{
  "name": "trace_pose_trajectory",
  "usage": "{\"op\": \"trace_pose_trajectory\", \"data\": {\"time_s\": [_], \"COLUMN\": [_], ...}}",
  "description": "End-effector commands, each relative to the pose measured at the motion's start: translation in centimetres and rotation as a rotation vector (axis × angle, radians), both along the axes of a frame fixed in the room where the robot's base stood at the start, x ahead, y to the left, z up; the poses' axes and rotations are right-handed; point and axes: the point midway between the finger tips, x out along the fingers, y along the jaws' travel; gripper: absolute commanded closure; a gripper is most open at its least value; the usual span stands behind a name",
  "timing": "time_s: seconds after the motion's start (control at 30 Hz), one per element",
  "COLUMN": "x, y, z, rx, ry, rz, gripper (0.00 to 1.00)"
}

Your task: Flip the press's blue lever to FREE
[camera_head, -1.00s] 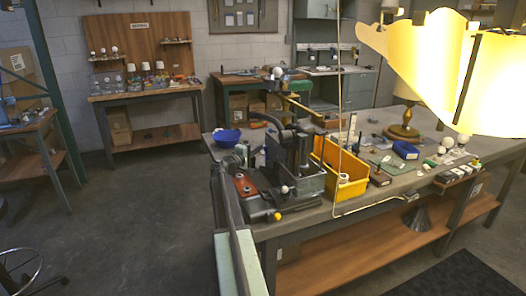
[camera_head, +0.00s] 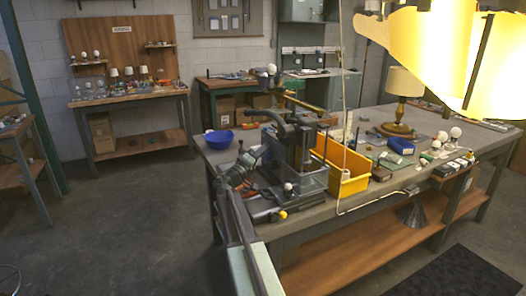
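The press (camera_head: 301,148) is a dark upright machine with a curved black arm, standing near the bench's front left part. A clear-walled box sits at its foot. A white ball (camera_head: 288,187) and a yellow knob (camera_head: 283,214) show low at its front. I cannot make out a blue lever or a FREE mark on it; they are hidden or too small. My arm reaches up from the bottom of the picture. My gripper (camera_head: 252,164) is small and dark, just left of the press, over a reddish block. Whether its fingers are open or shut does not show.
A blue bowl (camera_head: 219,140) stands behind my gripper on the left. A yellow bin (camera_head: 343,178) stands right of the press. A cord hangs in front of the bin. A lit lampshade (camera_head: 420,45) fills the top right. The floor left of the bench is clear.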

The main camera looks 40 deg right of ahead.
Motion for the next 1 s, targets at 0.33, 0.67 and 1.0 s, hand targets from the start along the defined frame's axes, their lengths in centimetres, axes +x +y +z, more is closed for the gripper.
{"op": "trace_pose_trajectory", "data": {"time_s": [0.33,0.67,1.0], "x": [0.2,0.3,0.8], "y": [1.4,1.5,1.5], "z": [-0.2,-0.2,0.7], "rx": [0.0,0.0,0.0], "ry": [0.002,0.003,0.003], "rz": [0.019,0.021,0.021], "gripper": [1.0,1.0,1.0]}}
